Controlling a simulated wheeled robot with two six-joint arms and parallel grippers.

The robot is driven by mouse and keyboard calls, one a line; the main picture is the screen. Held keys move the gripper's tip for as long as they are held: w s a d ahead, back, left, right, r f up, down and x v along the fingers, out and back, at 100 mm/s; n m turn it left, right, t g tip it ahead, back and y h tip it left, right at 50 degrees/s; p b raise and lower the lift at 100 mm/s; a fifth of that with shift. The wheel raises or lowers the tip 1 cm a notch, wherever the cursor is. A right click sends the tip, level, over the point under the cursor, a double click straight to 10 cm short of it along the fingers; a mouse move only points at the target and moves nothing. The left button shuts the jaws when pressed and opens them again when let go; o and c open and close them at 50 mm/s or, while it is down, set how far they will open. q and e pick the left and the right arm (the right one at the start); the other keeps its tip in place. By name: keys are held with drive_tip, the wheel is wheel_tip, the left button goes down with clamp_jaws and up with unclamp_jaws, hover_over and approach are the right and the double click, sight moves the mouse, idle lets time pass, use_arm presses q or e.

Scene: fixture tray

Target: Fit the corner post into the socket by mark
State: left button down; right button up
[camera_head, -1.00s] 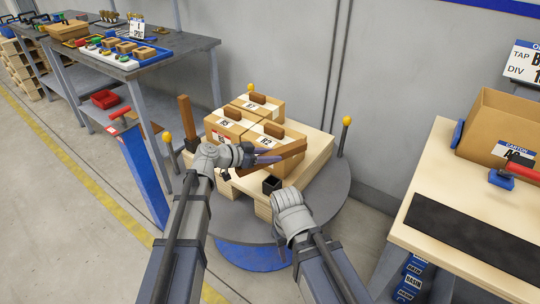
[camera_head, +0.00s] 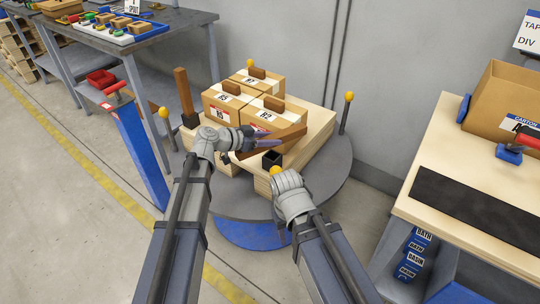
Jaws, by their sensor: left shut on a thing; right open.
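My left gripper (camera_head: 245,140) is shut on a brown wooden corner post (camera_head: 285,137). The post lies slanted across the view, in front of the cartons, its right end higher in the picture. A black square socket (camera_head: 272,160) sits on the pallet's near corner, just below the post in the picture; the post is not in it. Another brown post (camera_head: 183,90) stands upright in a black socket (camera_head: 190,120) at the left corner. My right gripper (camera_head: 287,182) is open, near the pallet's front edge below the socket; its fingertips are mostly hidden. No mark at the socket can be made out.
Several cartons (camera_head: 228,107) with brown blocks on top fill much of the pallet (camera_head: 312,140). It rests on a grey round turntable (camera_head: 335,180) ringed by yellow-knobbed posts (camera_head: 349,97). A workbench (camera_head: 440,165) is at right, a blue stand (camera_head: 143,155) at left.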

use_arm(q)
drive_tip(key=shift+f+b, duration=2.2)
drive_tip(key=shift+f, duration=0.05)
drive_tip(key=shift+f, duration=0.1)
drive_tip(key=shift+f, duration=0.15)
drive_tip(key=shift+c, duration=2.2)
unclamp_jaws()
drive_tip(key=p+v, duration=0.2)
drive_tip(key=v, duration=0.6)
drive_tip(key=shift+s+d+f, duration=0.1)
drive_tip(key=shift+s, duration=0.05)
